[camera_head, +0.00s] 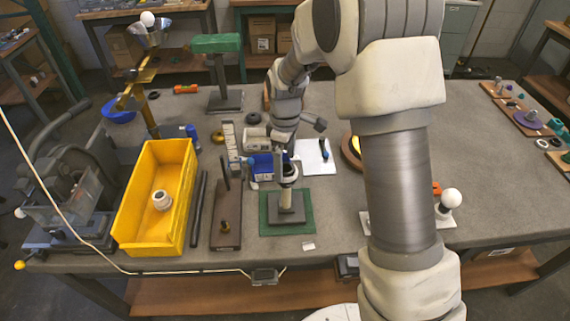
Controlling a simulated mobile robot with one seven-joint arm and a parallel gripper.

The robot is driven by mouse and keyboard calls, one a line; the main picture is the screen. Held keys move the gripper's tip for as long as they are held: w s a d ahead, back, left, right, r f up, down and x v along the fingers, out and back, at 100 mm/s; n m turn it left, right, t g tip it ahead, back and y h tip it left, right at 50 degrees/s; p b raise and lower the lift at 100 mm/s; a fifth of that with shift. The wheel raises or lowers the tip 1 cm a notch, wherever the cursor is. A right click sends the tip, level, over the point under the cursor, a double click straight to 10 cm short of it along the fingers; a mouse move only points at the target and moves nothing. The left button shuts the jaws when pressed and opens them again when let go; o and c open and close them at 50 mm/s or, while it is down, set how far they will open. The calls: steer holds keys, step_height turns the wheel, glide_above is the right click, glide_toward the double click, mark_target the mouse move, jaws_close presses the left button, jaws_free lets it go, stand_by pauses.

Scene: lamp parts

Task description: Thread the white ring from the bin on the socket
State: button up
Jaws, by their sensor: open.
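The yellow bin (187,213) stands at the left of the bench. A white ring (162,200) lies inside it on the bin floor. A small stand (285,207) with a grey base and an upright pale post sits on a green mat (306,224) in front of me. A dark and white round piece, which looks like the socket (289,173), is at the top of the post. My gripper (283,157) is open, pointing down right by the socket. Its fingers are small and overlap the socket, so I cannot tell whether they touch it.
A brown board with an upright rod (227,215) and a dark bar (199,209) lie between bin and mat. A blue box (262,166) is behind the stand. A brass lamp arm (140,95) rises behind the bin. A white bulb (451,198) stands at right.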

steer(key=shift+f, duration=0.95)
steer(key=c, duration=1.5)
steer(key=shift+c, duration=0.2)
steer(key=shift+s+f, duration=0.1)
steer(key=m, duration=0.5)
steer(key=shift+b, duration=0.35)
steer(key=shift+d+f+m, duration=0.1)
steer(key=shift+m, duration=0.9)
